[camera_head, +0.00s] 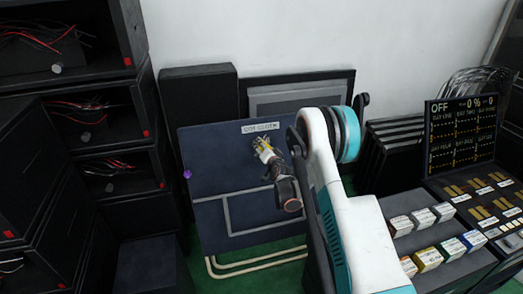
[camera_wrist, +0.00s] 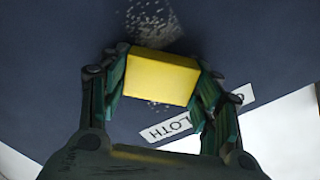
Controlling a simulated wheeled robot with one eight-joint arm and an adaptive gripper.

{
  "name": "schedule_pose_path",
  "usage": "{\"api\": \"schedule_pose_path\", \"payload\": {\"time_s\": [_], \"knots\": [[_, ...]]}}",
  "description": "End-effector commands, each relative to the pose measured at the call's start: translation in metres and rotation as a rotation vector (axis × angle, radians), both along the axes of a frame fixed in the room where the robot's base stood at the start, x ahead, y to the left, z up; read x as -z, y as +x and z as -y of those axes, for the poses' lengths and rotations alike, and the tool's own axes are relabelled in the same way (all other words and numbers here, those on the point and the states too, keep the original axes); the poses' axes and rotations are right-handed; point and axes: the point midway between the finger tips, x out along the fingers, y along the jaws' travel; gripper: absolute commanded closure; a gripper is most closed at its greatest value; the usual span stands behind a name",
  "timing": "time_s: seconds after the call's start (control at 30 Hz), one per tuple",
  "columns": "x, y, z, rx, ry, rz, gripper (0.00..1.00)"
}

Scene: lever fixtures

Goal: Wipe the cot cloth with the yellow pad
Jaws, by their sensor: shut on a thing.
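The cot cloth (camera_head: 222,172) is a dark blue upright panel with a white label reading "COT CLOTH" at its top edge. It also fills the upper part of the wrist view (camera_wrist: 50,85). My gripper (camera_head: 264,148) is in front of the panel, just below the label. It is shut on the yellow pad (camera_wrist: 161,78), a yellow block held between its two fingers. Pale speckles (camera_wrist: 150,20) show on the cloth beside the pad. The pad appears at or very near the cloth; I cannot tell if it touches. In the head view the pad is small and partly hidden by my gripper.
Black shelves with red wires (camera_head: 80,125) stand at the left. A rack of small coloured boxes (camera_head: 428,258) and a control panel reading "OFF" (camera_head: 462,135) are at the right. A purple knob (camera_head: 187,174) sits at the panel's left edge. Green floor shows below.

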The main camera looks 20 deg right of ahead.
Motion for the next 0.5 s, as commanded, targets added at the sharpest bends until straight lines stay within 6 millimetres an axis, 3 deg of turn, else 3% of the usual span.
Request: {"api": "schedule_pose_path", "payload": {"time_s": [0.3,0.5], "knots": [[0.000,-0.001,0.027,0.003,0.000,0.000,0.61],[0.000,-0.001,0.033,0.002,0.001,0.000,0.61]]}}
